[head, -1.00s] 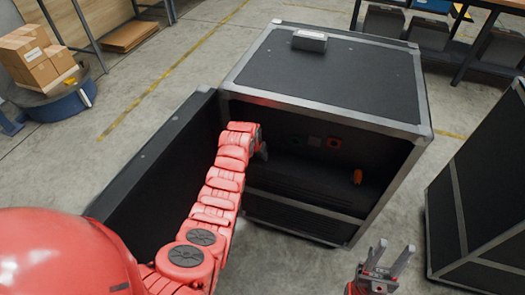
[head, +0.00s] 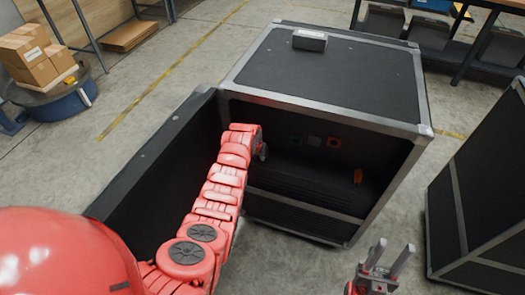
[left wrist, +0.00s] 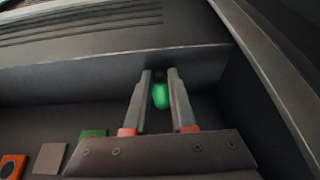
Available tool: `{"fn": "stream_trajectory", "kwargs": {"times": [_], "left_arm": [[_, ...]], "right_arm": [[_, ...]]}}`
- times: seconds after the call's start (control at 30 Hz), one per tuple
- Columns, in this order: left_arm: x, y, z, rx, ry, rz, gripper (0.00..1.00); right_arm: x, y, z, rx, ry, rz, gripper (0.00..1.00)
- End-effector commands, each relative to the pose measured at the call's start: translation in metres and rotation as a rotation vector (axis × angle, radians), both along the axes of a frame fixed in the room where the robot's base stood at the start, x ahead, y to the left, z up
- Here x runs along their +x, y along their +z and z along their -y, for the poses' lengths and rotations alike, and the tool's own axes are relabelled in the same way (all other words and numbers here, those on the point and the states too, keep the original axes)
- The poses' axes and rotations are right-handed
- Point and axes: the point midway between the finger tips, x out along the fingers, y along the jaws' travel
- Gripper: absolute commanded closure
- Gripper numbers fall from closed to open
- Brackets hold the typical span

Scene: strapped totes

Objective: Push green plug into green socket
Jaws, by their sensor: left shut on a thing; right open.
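My left gripper (left wrist: 159,76) is shut on the green plug (left wrist: 161,96), which shows between its fingers in the left wrist view. In the head view my left gripper (head: 263,152) is inside the open front of the black case, left of the sockets. The green socket (left wrist: 93,134) is a green square on the panel, left of the fingers and apart from the plug. It looks dark and small in the head view (head: 296,140). My right gripper (head: 388,258) is open and empty, outside the case at the lower right.
A grey socket (left wrist: 50,158) and an orange socket (left wrist: 12,166) sit in a row beside the green one. An orange plug (head: 357,177) is inside the case (head: 330,68) at right. The open door (head: 150,165) stands at left. Another black case (head: 480,190) stands at right.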

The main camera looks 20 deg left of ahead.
Motion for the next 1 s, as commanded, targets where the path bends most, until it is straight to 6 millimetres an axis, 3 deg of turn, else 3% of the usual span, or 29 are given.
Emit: {"fn": "stream_trajectory", "kwargs": {"times": [0.47,0.63,0.73,1.0], "left_arm": [[0.001,0.004,0.0,0.0,0.0,0.003,1.0],[0.0,0.017,-0.001,0.001,0.0,0.001,1.0],[0.001,0.038,-0.001,0.002,0.0,0.006,1.0],[-0.048,0.037,-0.016,0.001,0.002,0.001,1.0]], "right_arm": [[0.0,-0.001,0.0,0.0,0.0,0.0,0.54],[0.0,-0.002,0.0,0.0,0.0,0.0,0.54],[0.0,-0.006,0.0,0.0,0.0,0.0,0.54],[0.0,-0.007,0.0,0.0,0.0,0.0,0.54]]}}
